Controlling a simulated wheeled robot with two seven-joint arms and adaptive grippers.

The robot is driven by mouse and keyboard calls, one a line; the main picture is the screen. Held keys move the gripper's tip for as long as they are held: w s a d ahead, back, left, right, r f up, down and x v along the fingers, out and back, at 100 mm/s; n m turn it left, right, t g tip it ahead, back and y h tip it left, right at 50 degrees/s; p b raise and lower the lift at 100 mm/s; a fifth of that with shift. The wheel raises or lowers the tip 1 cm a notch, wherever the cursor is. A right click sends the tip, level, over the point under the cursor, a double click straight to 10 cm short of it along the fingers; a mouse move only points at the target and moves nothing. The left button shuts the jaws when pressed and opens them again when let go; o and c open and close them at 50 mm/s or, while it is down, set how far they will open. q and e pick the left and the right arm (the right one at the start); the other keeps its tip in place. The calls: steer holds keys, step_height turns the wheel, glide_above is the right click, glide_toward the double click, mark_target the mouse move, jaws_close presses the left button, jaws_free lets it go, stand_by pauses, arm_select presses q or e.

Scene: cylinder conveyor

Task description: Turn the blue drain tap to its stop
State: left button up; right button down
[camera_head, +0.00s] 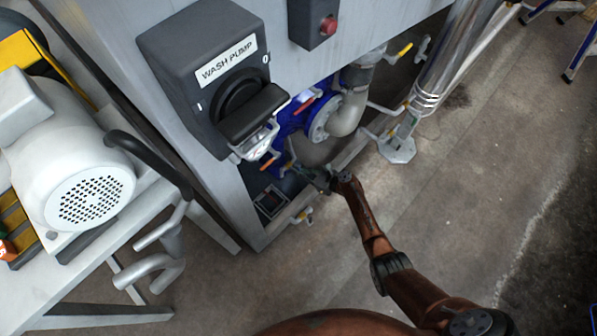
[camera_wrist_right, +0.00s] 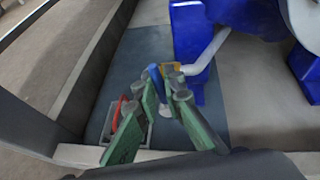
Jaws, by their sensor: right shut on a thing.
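In the right wrist view, the blue drain tap's lever (camera_wrist_right: 153,76) stands between the two green-padded fingers of my right gripper (camera_wrist_right: 165,82). The fingers are closed in on it, with the lever's top showing between the tips. In the head view my right gripper (camera_head: 315,177) reaches low into the opening under the steel cabinet, beside the blue pump (camera_head: 284,126). The blue lever is too small and too covered to make out there. How far the tap is turned cannot be told. My left gripper is not in view.
A box labelled WASH PUMP (camera_head: 215,75) overhangs the opening. A pale pipe elbow (camera_head: 349,114) and a steel post (camera_head: 437,73) stand to the right. Open floor (camera_head: 470,190) lies at right.

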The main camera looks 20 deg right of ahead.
steer(key=shift+w+d+m, duration=0.1)
steer(key=shift+d+m, duration=0.05)
steer(key=shift+m, duration=0.15)
steer(key=shift+w, duration=0.1)
stand_by(0.3)
steer(key=c, duration=2)
jaws_free()
steer(key=shift+d, duration=0.1)
steer(key=v, duration=1.2)
steer(key=shift+w+d+f, duration=0.1)
steer(key=shift+d, duration=0.05)
